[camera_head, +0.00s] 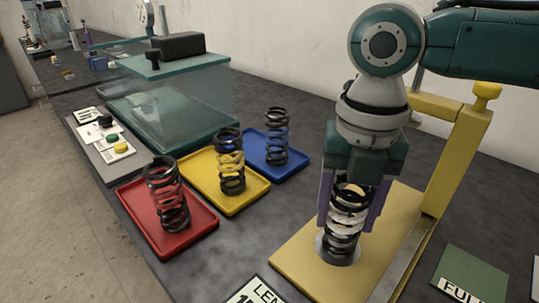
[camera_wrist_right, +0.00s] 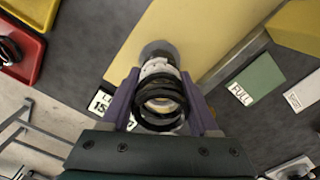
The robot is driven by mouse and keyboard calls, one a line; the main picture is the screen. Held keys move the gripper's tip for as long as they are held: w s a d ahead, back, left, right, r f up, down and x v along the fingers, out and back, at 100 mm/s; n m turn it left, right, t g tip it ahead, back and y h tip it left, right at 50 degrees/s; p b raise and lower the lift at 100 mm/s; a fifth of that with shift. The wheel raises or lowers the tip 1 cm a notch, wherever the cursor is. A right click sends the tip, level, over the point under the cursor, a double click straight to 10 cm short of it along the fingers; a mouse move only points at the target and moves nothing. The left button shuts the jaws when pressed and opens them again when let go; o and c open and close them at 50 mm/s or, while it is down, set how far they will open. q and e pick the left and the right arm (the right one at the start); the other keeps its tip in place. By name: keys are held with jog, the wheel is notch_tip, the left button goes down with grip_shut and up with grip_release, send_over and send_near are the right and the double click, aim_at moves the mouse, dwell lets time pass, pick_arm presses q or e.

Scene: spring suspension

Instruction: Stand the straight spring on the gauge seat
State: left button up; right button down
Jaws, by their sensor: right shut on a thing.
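My right gripper (camera_head: 350,207) is shut around the upper part of a dark coil spring (camera_head: 343,236) with white middle coils. The spring looks straight and upright. Its lower end is at the round grey gauge seat (camera_head: 325,257) on the yellow gauge base (camera_head: 300,262); it appears to touch the seat, though a small gap cannot be ruled out. In the right wrist view the spring (camera_wrist_right: 160,100) sits between the purple fingers, with the seat (camera_wrist_right: 158,48) beyond it. My left gripper is not in view.
Springs with coloured coils stand on a red tray (camera_head: 140,205), a yellow tray (camera_head: 197,182) and a blue tray (camera_head: 262,157) to the left. A yellow gauge post (camera_head: 455,150) rises close right of my gripper. A clear teal case (camera_head: 180,100) stands behind; a green card (camera_head: 470,277) lies front right.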

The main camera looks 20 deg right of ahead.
jog(key=shift+f, duration=0.15)
jog(key=shift+c, duration=0.7)
grip_release()
